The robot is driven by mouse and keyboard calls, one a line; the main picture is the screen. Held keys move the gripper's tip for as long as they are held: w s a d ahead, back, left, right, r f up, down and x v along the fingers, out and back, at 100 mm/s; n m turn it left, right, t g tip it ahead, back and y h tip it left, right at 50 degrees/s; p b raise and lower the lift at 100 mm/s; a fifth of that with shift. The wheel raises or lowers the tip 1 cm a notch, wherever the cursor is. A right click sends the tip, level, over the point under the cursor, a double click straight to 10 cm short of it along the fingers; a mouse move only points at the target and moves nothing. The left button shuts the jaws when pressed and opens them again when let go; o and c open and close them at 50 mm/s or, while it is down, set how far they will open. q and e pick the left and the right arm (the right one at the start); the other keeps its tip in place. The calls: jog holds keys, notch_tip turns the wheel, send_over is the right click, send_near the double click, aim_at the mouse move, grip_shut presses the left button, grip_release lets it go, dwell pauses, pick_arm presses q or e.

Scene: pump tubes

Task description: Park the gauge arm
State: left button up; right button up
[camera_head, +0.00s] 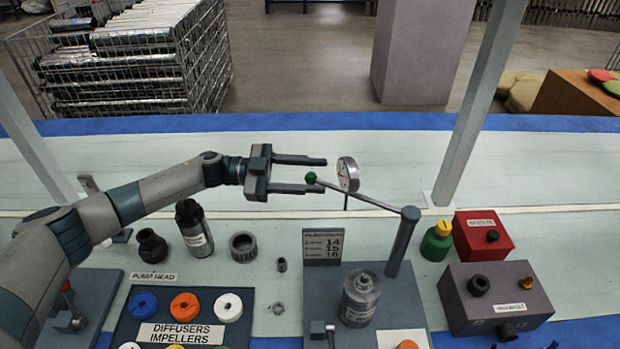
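The gauge arm (365,198) is a thin rod that slopes from the top of a dark grey post (402,243) up and left to a green ball knob (311,177). A round white dial gauge (348,174) shows at the rod, just right of the knob. My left gripper (322,175) reaches in from the left with its two fingers apart. The green knob appears between the fingertips, close to the lower finger; I cannot tell whether they touch. My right gripper is out of view.
Right are a green bottle (436,243), a red box (482,236) and a purple-grey box (495,297).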

pick_arm(q)
jog(key=shift+d+f, duration=0.15)
jog(key=shift+d, duration=0.05)
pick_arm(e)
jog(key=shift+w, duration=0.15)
pick_arm(q)
jog(key=shift+s, duration=0.1)
jog(key=shift+a, duration=0.15)
jog(key=shift+a+f, duration=0.1)
jog(key=shift+a, duration=0.5)
jog(key=a+b, duration=0.2)
jog(key=a, duration=0.8)
jog(key=shift+a, duration=0.3)
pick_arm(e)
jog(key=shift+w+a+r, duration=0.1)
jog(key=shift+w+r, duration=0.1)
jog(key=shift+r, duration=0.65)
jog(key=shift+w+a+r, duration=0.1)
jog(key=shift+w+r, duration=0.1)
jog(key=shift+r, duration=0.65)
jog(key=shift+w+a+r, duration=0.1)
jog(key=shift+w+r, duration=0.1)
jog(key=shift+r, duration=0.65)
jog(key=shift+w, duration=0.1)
